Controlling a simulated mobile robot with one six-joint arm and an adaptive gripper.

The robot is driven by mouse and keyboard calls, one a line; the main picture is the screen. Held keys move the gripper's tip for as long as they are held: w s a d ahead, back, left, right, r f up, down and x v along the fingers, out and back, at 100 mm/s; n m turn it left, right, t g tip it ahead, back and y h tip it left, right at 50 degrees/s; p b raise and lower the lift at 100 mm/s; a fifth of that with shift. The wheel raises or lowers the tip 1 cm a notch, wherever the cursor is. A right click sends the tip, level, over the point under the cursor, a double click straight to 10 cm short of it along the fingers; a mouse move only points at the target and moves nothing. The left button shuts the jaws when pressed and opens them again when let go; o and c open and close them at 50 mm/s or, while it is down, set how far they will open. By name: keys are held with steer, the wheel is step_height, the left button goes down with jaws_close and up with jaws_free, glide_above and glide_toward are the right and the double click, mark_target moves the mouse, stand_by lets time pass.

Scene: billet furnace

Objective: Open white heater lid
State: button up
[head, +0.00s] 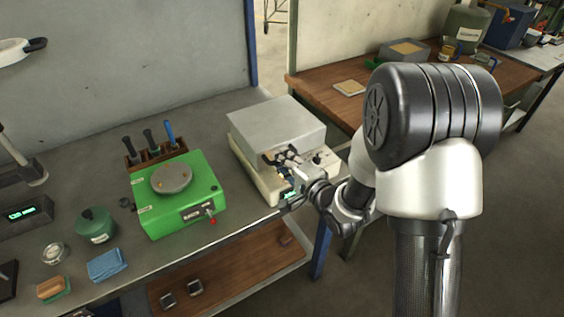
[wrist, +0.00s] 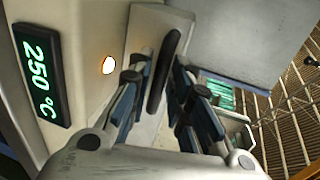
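The white heater (head: 252,172) stands on the grey bench, with a light grey lid (head: 275,122) over its top. The lid looks closed. My gripper (head: 284,162) is at the heater's front, just below the lid's front edge. In the wrist view, a dark bar handle (wrist: 164,70) lies between the two fingers of my gripper (wrist: 163,82). The fingers are apart, one on each side of the handle, with some gap visible. The heater's display (wrist: 40,78) reads 250 °C, and an orange lamp (wrist: 109,65) is lit beside it.
A green device (head: 178,205) with a round plate stands left of the heater. A wooden tool block (head: 150,158) is behind it. A wooden table (head: 325,95) is behind, to the right.

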steer(key=shift+w+a+f, duration=0.1)
steer(key=shift+w+a, duration=0.25)
steer(key=shift+w, duration=0.1)
jaws_close()
stand_by(0.4)
